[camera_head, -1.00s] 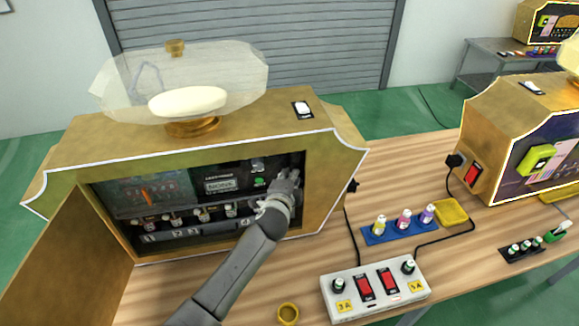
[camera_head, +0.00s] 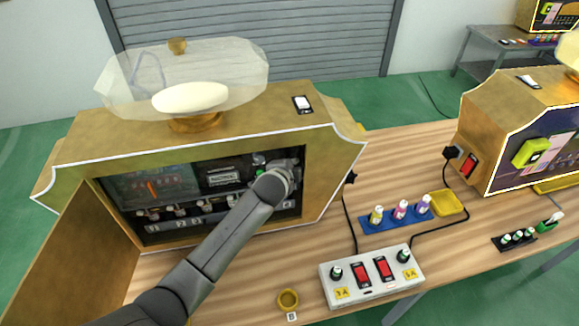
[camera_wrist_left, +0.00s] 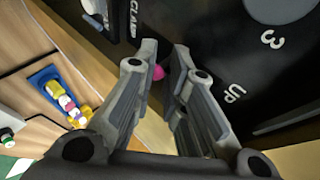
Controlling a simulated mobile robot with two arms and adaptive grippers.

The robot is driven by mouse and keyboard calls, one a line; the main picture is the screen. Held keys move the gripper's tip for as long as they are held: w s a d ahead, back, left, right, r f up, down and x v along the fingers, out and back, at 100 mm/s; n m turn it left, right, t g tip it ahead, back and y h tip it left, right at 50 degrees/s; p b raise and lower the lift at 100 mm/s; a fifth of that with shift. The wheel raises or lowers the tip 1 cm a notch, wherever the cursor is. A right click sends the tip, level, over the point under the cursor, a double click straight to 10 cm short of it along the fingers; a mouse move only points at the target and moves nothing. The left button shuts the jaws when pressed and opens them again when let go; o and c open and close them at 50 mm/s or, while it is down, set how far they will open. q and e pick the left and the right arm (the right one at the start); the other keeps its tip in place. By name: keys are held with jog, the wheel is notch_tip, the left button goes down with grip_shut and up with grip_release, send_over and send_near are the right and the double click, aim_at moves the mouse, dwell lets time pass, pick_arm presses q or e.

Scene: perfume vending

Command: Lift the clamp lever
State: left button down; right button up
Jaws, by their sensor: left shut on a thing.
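The gold vending machine (camera_head: 95,158) stands open at the front, showing a dark inner panel (camera_head: 150,188). My left gripper (camera_head: 285,172) is inside the opening, at the right end of that panel. In the left wrist view its fingers (camera_wrist_left: 165,62) are closed around a small pink knob (camera_wrist_left: 158,72), which I take to be the tip of the clamp lever. The words CLAMP and UP show on the black panel on either side of the fingers. The rest of the lever is hidden by the fingers, and the head view does not show it. My right gripper is not in view.
A power box (camera_head: 372,276) with red switches, a small gold cup (camera_head: 288,299) and a blue tray (camera_head: 375,225) of small bottles are on the wooden table. The machine's open door (camera_head: 80,240) stands left of my arm. A second machine (camera_head: 515,115) is at the right.

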pick_arm(q)
jog(key=shift+s+d+f, duration=0.1)
jog(key=shift+s+f, duration=0.2)
jog(key=shift+f, duration=0.35)
jog(key=c, duration=1.8)
grip_release()
jog(key=o, duration=0.4)
jog(key=shift+w+r, duration=0.1)
jog(key=shift+r, duration=0.1)
jog(key=shift+c, duration=0.2)
jog(key=shift+r, duration=0.1)
jog(key=shift+r, duration=0.15)
jog(key=v, duration=1.1)
jog(key=shift+s+r, duration=0.15)
jog(key=shift+s, duration=0.2)
